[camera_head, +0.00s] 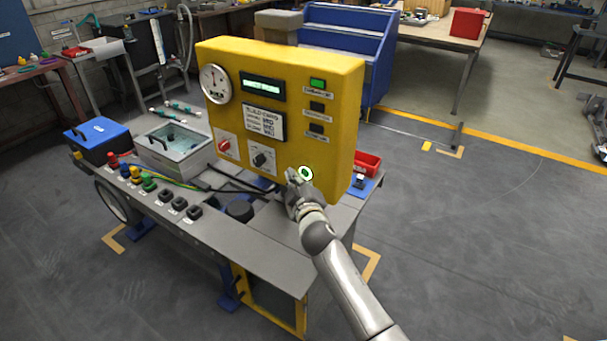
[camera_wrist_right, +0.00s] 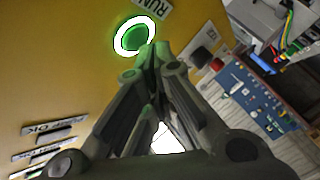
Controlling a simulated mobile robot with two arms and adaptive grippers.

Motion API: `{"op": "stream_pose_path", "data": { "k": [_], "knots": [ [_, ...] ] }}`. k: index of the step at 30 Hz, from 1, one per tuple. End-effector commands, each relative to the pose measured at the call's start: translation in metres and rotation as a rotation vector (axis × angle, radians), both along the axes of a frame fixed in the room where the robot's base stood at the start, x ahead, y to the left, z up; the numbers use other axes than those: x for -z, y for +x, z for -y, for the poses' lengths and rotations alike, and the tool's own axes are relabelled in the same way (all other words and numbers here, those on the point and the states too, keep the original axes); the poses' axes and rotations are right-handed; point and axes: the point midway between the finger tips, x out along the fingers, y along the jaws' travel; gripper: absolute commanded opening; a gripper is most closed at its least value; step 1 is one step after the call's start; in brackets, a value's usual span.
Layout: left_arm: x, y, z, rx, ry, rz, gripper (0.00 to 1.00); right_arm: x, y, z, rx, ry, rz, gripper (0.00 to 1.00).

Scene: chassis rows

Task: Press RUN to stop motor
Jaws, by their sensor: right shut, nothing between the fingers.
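The yellow control panel (camera_head: 340,130) stands upright on the grey bench. Its round RUN button, green with a bright white ring, shows low on the right of the panel (camera_head: 306,173). In the right wrist view the RUN button (camera_wrist_right: 134,37) is lit green, with the RUN label beside it. My right gripper (camera_head: 296,178) is shut and empty, just left of and below the button. In the wrist view its fingertips (camera_wrist_right: 152,55) are at the ring's lower right edge; I cannot tell whether they touch it. My left gripper is not in view.
The panel also bears a gauge (camera_head: 214,83), a display (camera_head: 263,87), a red switch (camera_head: 225,146) and a dark knob (camera_head: 261,159). A red bin (camera_head: 367,163) stands behind the panel's right side.

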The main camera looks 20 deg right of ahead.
Motion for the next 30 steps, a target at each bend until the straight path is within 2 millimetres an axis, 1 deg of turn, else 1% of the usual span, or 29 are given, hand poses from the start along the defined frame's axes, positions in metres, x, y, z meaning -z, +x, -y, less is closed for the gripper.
{"op": "stream_pose_path", "data": {
  "k": [15,24,30],
  "knots": [
    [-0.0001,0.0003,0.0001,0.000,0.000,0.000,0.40,0.0000,0.0002,0.0002,0.000,0.000,0.000,0.00],
    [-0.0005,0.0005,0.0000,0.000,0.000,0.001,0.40,-0.0005,0.0054,0.0073,0.001,-0.001,-0.001,0.00],
    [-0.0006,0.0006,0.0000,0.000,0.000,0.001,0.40,-0.0003,0.0056,0.0074,0.001,0.000,-0.001,0.00]
  ]
}}
